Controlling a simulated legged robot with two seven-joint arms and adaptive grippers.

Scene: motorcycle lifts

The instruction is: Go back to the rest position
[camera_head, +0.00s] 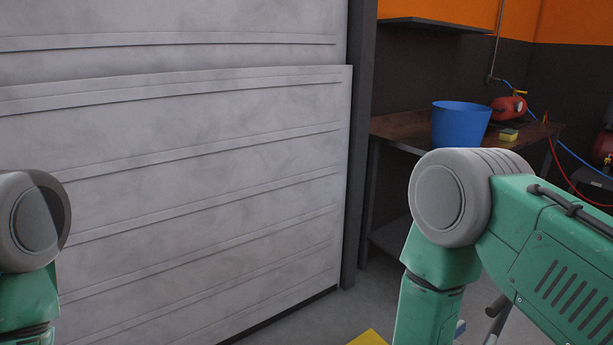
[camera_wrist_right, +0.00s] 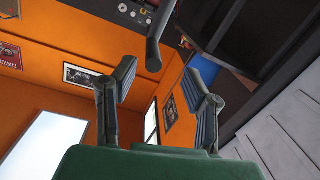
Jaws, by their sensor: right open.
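My right gripper (camera_wrist_right: 163,92) shows in the right wrist view with its fingers spread apart and nothing between the pads. In the head view my right arm (camera_head: 545,245) is bent at the right side, its forearm hanging down out of the frame. My left arm (camera_head: 30,225) shows only in part at the left edge, also pointing down. My left gripper is out of view.
A grey shutter door (camera_head: 190,190) fills the left and middle. At the right, a brown workbench (camera_head: 400,128) holds a blue bucket (camera_head: 460,124), a yellow sponge (camera_head: 508,135) and a red can (camera_head: 508,108). A yellow object (camera_head: 368,339) shows at the bottom edge.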

